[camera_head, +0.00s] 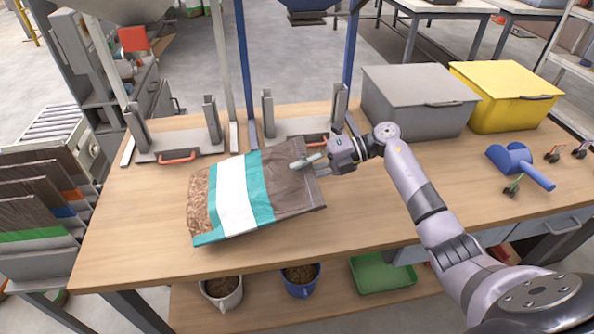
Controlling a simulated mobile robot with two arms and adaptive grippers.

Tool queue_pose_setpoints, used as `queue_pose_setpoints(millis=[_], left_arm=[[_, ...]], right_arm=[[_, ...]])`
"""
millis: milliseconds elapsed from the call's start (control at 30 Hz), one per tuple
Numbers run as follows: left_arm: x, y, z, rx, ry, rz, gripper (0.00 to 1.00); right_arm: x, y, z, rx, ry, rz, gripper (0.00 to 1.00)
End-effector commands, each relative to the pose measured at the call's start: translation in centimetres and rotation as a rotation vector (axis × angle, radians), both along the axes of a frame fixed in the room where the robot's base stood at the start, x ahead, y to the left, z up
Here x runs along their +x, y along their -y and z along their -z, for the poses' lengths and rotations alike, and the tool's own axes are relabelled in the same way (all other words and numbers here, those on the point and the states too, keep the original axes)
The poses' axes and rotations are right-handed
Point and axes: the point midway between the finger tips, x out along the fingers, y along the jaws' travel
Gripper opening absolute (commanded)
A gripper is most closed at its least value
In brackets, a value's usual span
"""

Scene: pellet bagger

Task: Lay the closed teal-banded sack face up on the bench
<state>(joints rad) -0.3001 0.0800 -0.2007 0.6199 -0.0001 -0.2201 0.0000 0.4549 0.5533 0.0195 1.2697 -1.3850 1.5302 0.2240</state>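The teal-banded sack (238,192) lies across the middle of the bench (370,225), with its white panel and teal bands facing up. Its brown pellet-filled end points left and its dark brown end points right. My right gripper (308,161) reaches in from the right at the dark end, with finger parts over the sack's upper right edge. Any finger below the edge is hidden, so I cannot tell whether it grips the sack. Whether the right end is slightly raised is also unclear. My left gripper is not in view.
A grey bin (418,98) and a yellow bin (508,96) stand at the back right. A blue scoop (522,165) lies at the right. Clamp stands (180,147) and upright posts (350,50) line the back edge. The front strip of bench is clear.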

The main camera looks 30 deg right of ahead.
Motion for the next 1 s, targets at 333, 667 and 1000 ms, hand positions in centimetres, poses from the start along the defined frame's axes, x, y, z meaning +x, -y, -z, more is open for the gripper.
queue_pose_setpoints(millis=[333, 667, 1000], left_arm=[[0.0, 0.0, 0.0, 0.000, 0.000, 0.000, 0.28], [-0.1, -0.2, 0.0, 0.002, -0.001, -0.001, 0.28], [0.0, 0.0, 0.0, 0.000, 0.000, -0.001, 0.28]], right_arm=[[0.0, -0.1, 0.0, 0.000, 0.001, -0.001, 0.31], [-0.3, 1.1, -0.1, -0.006, -0.004, 0.001, 0.31], [-2.1, 7.6, -2.3, -0.006, -0.002, 0.003, 0.31]])
